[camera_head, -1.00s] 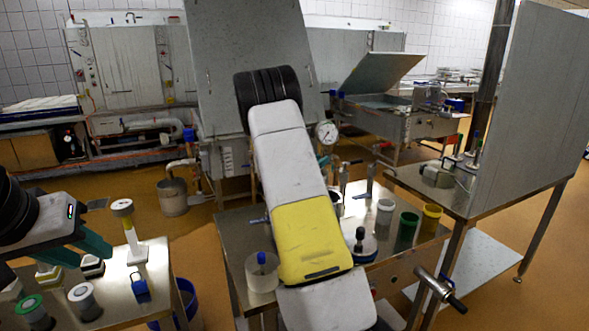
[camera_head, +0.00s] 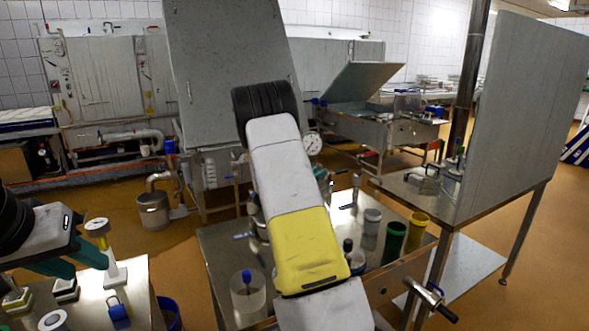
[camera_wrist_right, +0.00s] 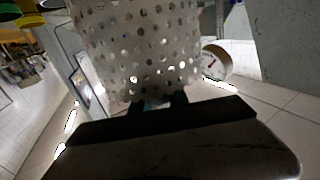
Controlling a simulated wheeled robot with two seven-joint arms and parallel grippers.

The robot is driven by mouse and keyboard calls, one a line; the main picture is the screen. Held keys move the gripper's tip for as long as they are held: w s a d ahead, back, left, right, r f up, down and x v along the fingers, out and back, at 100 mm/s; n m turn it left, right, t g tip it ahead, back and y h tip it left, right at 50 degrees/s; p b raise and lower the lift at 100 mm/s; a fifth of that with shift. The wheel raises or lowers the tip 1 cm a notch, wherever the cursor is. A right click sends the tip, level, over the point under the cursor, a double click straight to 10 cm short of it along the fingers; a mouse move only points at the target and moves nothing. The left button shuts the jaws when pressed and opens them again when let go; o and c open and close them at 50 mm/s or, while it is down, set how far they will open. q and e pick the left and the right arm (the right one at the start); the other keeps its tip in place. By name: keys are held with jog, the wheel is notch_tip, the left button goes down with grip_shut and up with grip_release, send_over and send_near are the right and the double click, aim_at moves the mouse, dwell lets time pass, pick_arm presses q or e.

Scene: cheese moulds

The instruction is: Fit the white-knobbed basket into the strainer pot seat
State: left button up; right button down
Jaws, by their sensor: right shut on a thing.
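A white perforated basket (camera_wrist_right: 140,45) fills the upper middle of the right wrist view. My right gripper (camera_wrist_right: 160,102) is shut on its lower edge there. The basket's knob is out of view. My left gripper (camera_head: 85,262), with teal fingers, is open and empty above the left table. A clear cylinder with a blue knob (camera_head: 248,295) stands on the middle table. A dark-knobbed pot (camera_head: 355,262) stands partly behind my right arm. I cannot tell which thing is the strainer pot seat.
A grey cup (camera_head: 371,220), a green cup (camera_head: 392,242) and a yellow cup (camera_head: 417,230) stand on the right of the middle table. A steel bucket (camera_head: 153,212) is behind.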

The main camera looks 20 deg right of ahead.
jog(key=shift+f, duration=1.75)
jog(key=shift+f, duration=3.4)
jog(key=c, duration=1.2)
grip_release()
jog(key=shift+s+a+f, duration=0.1)
jog(key=shift+a, duration=0.05)
jog(key=v, duration=0.7)
jog(key=shift+s+a, duration=0.15)
jog(key=shift+a, duration=0.1)
